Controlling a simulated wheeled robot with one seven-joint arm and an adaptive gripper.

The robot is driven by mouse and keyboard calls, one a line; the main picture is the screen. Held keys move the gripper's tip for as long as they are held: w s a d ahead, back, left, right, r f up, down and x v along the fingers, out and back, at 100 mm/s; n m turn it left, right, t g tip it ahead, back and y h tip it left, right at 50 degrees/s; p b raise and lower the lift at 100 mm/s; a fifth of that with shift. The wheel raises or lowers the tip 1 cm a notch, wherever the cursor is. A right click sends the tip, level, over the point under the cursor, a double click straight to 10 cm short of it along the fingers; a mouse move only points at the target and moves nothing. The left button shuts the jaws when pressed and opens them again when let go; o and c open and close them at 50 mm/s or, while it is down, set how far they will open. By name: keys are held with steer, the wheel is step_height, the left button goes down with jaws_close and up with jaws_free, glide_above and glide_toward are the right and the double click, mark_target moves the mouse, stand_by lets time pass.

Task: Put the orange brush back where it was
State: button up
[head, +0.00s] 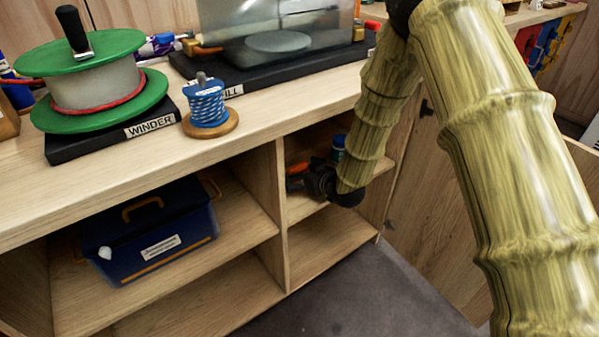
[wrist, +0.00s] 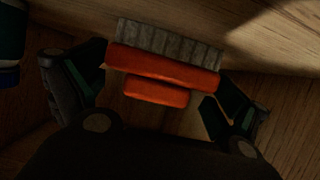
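The orange brush (wrist: 163,68) has an orange body with a smaller orange grip and a row of grey bristles. Whether the brush touches the shelf board is hard to tell.
A blue-capped bottle (head: 339,148) stands in the same compartment, close behind my gripper. An upright divider (head: 270,190) separates it from the compartment with a blue toolbox (head: 150,230). The compartment below is empty. A winder (head: 95,85) and a blue spool (head: 208,105) stand on the countertop.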

steer(key=shift+r, duration=0.1)
steer(key=shift+s+d+r, duration=0.1)
steer(key=shift+s+r, duration=0.05)
steer(key=p+v, duration=0.2)
steer(key=v, duration=0.9)
steer(key=shift+s+d+r+p, duration=0.15)
steer(key=shift+s+d+p, duration=0.05)
steer(key=shift+s+p, duration=0.1)
steer(key=s+d+f+m+g+h, duration=0.3)
steer(key=s+d+f, duration=0.2)
steer(key=s+f, duration=0.65)
steer(key=s+d+f+m+g+h, duration=0.1)
steer(key=s+f, duration=0.4)
steer(key=s, duration=0.5)
steer(key=s+d+f+m+g+h, duration=0.2)
steer(key=s+d+f+g, duration=0.2)
steer(key=s, duration=0.6)
steer(key=s+d+f+m+g+h, duration=0.1)
steer(key=s+d+f+g+h, duration=0.1)
steer(key=s+d+f, duration=0.4)
steer(key=s+f+g, duration=0.1)
steer(key=s+f, duration=0.1)
steer(key=s, duration=0.3)
steer(key=shift+m, duration=0.3)
